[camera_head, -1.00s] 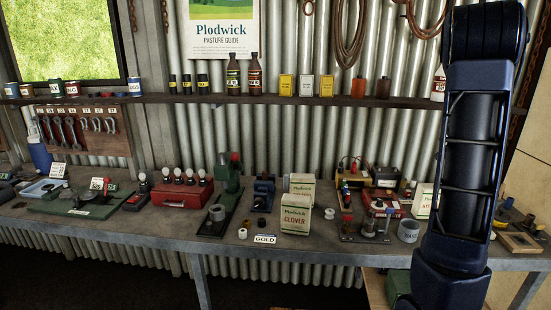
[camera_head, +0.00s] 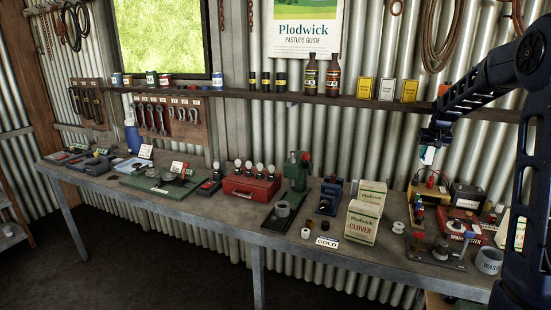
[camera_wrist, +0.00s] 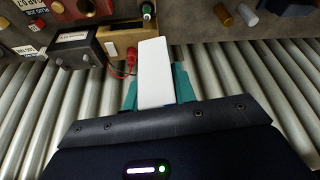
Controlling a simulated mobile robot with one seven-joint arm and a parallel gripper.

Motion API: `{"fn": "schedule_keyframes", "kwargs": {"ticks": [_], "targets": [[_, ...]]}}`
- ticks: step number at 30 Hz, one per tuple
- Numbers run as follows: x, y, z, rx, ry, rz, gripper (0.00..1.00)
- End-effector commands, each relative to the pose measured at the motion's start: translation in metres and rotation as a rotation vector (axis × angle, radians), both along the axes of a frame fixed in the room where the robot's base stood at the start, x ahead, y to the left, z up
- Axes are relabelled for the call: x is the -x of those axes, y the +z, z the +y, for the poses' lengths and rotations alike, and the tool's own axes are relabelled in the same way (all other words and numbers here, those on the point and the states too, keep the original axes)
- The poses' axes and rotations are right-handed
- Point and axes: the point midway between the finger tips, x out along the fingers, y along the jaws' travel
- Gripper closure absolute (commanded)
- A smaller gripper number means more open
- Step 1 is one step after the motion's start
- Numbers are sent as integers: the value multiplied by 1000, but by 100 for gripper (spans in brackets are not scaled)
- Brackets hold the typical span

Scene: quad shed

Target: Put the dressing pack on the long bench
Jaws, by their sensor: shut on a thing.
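The dressing pack, seen as a plain white block (camera_wrist: 154,70), is clamped between the teal fingers of my gripper (camera_wrist: 157,88) in the wrist view. In the head view my gripper (camera_head: 431,143) is at the right, and the white pack (camera_head: 428,155) shows small below it. Both are held in the air, apart from the bench top. The long bench (camera_head: 228,212) runs along the corrugated wall, with goods standing on much of it.
A Clover box (camera_head: 361,223), a red case (camera_head: 251,188), a green press (camera_head: 298,170) and a battery (camera_head: 467,197) stand on the bench. A shelf (camera_head: 300,97) with bottles and tins runs above. Bare strips lie along the front edge.

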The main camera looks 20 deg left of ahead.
Motion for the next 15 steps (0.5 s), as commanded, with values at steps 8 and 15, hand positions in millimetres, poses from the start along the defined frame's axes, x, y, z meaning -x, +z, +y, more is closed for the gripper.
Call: {"fn": "schedule_keyframes", "kwargs": {"ticks": [8, 15], "targets": [[-15, 14, 120, 1, 201, 0, 95], [-13, 24, 211, 0, 340, 1, 95]]}}
